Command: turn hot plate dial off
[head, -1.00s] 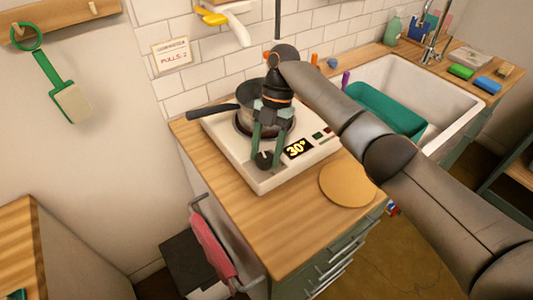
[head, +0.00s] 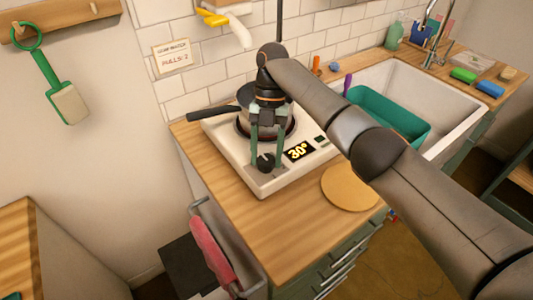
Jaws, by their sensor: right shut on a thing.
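The white hot plate (head: 262,184) stands on the wooden counter. Its black dial (head: 265,162) is at the front left of the panel, beside a lit display (head: 299,151) reading 30°. My right gripper (head: 266,160) comes down from above with its green fingers on both sides of the dial, and it is shut on the dial. A pot (head: 244,97) with a dark handle sits on the burner behind the gripper and is partly hidden by it. My left gripper is not in view.
A round wooden board (head: 350,188) lies right of the hot plate. The white sink (head: 448,103) holds a teal basin (head: 405,126). A pink towel (head: 211,250) hangs at the counter's front.

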